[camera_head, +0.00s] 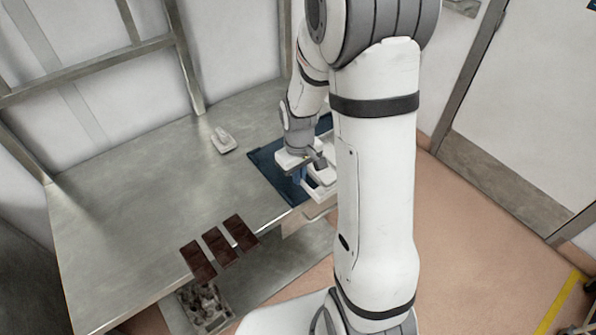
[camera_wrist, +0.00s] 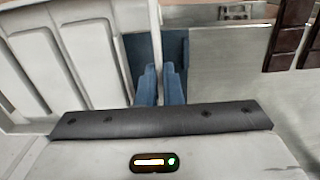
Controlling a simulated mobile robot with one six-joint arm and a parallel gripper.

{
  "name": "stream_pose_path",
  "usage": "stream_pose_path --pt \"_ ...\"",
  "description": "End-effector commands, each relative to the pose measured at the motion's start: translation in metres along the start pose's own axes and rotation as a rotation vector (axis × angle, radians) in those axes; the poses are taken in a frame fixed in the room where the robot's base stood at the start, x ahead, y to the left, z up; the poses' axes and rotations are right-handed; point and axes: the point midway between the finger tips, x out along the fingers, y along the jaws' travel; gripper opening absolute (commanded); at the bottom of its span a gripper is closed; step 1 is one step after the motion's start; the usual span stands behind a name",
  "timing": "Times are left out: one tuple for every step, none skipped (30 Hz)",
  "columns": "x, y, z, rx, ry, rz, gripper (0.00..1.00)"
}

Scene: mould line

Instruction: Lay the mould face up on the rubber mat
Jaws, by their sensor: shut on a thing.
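The mould (camera_wrist: 85,50) is a white piece with several long rectangular panels, filling the left of the wrist view. I cannot tell there whether the panels are hollows or raised. My gripper (camera_wrist: 160,88) has blue fingers shut on the mould's thin edge. In the head view, my gripper (camera_head: 299,175) is over the front part of the dark blue rubber mat (camera_head: 267,160), and the white mould (camera_head: 322,181) shows beside it, partly hidden by my arm. The mat also shows behind the fingers in the wrist view (camera_wrist: 173,45). I cannot tell whether the mould touches the mat.
Three dark brown chocolate bars (camera_head: 219,248) lie near the bench's front edge. A small white object (camera_head: 223,140) lies at the back of the steel bench (camera_head: 150,200). A container with dark pieces (camera_head: 204,306) stands lower, in front. The bench middle is clear.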

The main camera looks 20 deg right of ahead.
Motion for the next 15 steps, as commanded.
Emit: stream_pose_path --pt "0.009 0.0 0.0 -0.001 0.0 0.0 0.0" --pt "0.012 0.0 0.0 -0.001 0.0 0.0 0.0" --pt "0.016 0.0 0.0 -0.001 0.001 0.0 0.0" --pt "0.019 0.0 -0.001 -0.001 0.001 0.001 0.0" --pt "0.022 0.0 -0.001 -0.001 0.001 0.001 0.0" --pt "0.026 -0.001 -0.001 -0.001 0.001 0.001 0.0" --pt "0.029 -0.001 -0.001 -0.001 0.001 0.001 0.0" --pt "0.032 -0.001 -0.001 -0.001 0.001 0.001 0.0" --pt "0.036 -0.001 -0.001 -0.001 0.001 0.001 0.0" --pt "0.04 -0.001 -0.001 -0.001 0.001 0.001 0.0" --pt "0.043 -0.001 -0.001 -0.002 0.001 0.001 0.0" --pt "0.046 -0.001 -0.001 -0.002 0.001 0.001 0.0" --pt "0.048 -0.001 -0.001 -0.002 0.001 0.001 0.0" --pt "0.05 -0.001 -0.001 -0.002 0.001 0.001 0.0" --pt "0.052 -0.001 -0.001 -0.002 0.001 0.001 0.0"
